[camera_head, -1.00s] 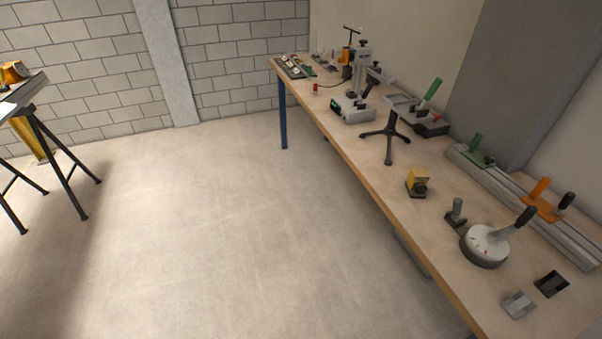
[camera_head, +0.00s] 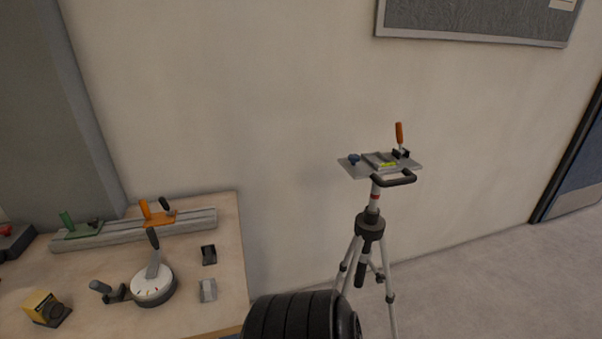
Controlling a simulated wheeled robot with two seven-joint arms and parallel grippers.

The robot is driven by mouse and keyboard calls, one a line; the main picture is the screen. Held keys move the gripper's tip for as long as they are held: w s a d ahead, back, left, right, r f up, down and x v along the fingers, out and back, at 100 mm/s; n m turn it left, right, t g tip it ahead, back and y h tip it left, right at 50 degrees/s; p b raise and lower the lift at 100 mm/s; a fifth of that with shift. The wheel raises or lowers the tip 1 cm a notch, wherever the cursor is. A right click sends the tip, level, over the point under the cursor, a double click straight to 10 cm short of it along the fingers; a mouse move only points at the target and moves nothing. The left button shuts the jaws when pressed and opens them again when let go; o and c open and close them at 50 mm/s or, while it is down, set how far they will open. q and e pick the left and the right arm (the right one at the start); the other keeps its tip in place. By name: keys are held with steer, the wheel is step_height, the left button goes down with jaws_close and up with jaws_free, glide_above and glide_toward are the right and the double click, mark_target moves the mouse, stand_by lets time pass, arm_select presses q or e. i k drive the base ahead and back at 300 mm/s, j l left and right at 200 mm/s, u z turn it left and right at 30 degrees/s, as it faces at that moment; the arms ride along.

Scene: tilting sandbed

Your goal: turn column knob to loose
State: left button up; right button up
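A tripod (camera_head: 391,298) stands on the floor right of the bench, with a light column (camera_head: 375,200) rising from a black collar (camera_head: 370,226). A dark grip and a small dark knob (camera_head: 380,277) show below the collar; I cannot tell which part is the column knob or its setting. A grey plate (camera_head: 350,171) on top carries a blue knob (camera_head: 354,159), a yellow-green strip (camera_head: 388,164) and an orange-handled lever (camera_head: 399,134). A black handle (camera_head: 396,179) sticks out below the plate. Neither of my grippers is in view.
The bench (camera_head: 222,267) at left holds a round dial device (camera_head: 153,290), a grey rail (camera_head: 190,229) with green and orange handled clamps, and a yellow block (camera_head: 43,308). Open floor (camera_head: 480,290) lies right of the tripod. A wall board (camera_head: 470,22) hangs above.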

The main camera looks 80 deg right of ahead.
mark_target(380, 277)
steer(key=k+z, duration=0.1)
steer(key=z, duration=3.15)
